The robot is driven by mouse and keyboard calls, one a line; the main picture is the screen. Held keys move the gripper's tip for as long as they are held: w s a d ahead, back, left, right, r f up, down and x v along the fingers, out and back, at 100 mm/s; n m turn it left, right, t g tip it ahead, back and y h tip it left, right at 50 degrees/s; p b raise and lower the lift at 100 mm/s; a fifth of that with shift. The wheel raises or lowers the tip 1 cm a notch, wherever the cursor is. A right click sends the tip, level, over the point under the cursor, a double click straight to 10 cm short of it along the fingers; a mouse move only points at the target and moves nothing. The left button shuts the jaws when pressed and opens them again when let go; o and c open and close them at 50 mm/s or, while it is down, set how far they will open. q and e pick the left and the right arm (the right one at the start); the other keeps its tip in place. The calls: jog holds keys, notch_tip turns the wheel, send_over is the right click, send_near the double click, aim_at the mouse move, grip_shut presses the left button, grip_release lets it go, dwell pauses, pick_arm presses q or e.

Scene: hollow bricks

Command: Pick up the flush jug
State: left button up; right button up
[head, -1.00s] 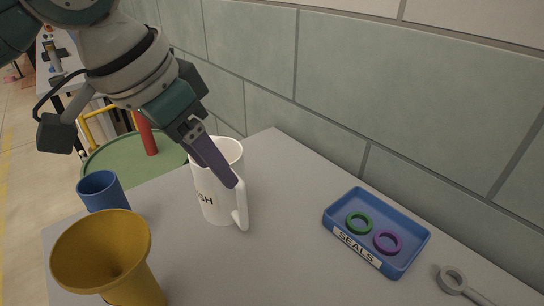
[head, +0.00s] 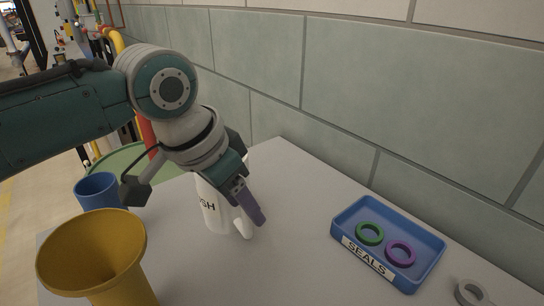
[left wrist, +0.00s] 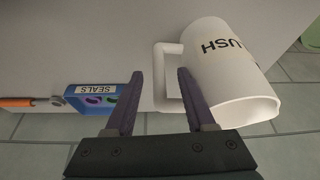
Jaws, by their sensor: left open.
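The flush jug (head: 215,212) is a white upright mug-like jug with black lettering, standing on the grey table. My left gripper (head: 258,220) is in front of its handle side and hides part of the jug and handle in the head view. In the left wrist view, the jug (left wrist: 232,75) is at the right with its handle (left wrist: 160,65) facing left. My left gripper (left wrist: 159,75) is open there, its purple fingers on either side of the handle in the picture; I cannot tell how deep the handle sits between them. My right gripper is not in view.
A yellow funnel (head: 95,255) and a blue cup (head: 97,192) stand left of the jug. A blue SEALS tray (head: 345,252) with a green and a purple ring lies to the right, near a grey ring-ended tool (head: 470,292). A tiled wall (head: 340,80) runs behind the table.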

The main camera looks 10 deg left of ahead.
pick_arm(q)
jog(key=shift+c, duration=0.2)
grip_shut()
jog(key=shift+r, duration=0.1)
dwell(1.0)
